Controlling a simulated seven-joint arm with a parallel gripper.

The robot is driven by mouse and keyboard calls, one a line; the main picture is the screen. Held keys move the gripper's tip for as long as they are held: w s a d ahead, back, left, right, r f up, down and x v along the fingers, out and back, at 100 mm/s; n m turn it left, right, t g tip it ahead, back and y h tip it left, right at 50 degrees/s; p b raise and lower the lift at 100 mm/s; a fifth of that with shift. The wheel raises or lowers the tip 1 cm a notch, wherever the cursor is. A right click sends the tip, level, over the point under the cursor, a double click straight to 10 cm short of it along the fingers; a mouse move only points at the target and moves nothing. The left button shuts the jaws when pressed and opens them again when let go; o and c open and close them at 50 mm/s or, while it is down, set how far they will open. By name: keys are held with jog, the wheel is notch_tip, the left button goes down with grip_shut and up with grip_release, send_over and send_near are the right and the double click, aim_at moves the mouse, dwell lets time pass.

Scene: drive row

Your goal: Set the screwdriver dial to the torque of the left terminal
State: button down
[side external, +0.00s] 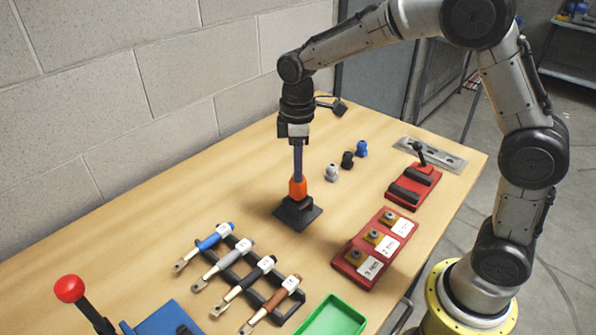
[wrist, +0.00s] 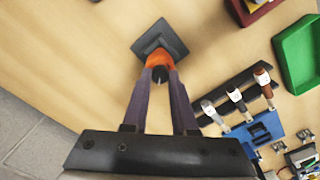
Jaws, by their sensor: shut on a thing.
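An orange-bodied piece, apparently the screwdriver with its dial (side external: 298,190), stands upright in a black square-based stand (side external: 297,216) in mid-table. In the wrist view the orange piece (wrist: 154,59) shows beyond my fingertips, on the stand (wrist: 172,38). My gripper (side external: 298,176) points straight down, its purple fingers shut on the top of this piece. In the wrist view my gripper (wrist: 161,76) has a dark part between its fingertips. Dial markings cannot be seen. A red terminal block (side external: 347,262) carries three brass-coloured terminals with white labels, too small to read surely.
A black rack (side external: 228,275) holds several handled tools at front left. A green tray (side external: 333,318) is at the front. Small grey (side external: 331,172), black (side external: 347,159) and blue (side external: 361,148) knobs stand behind. A red lever fixture (side external: 413,185) is at right. Table left of the stand is clear.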

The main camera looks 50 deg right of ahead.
jog(key=m, duration=0.4)
jog(key=shift+m, duration=0.3)
jog(key=m, duration=0.3)
jog(key=shift+m, duration=0.3)
jog(key=m, duration=0.7)
jog(key=c, duration=1.2)
grip_release()
jog(key=shift+m, duration=0.6)
jog(key=o, duration=1.1)
jog(key=shift+r, duration=3.55)
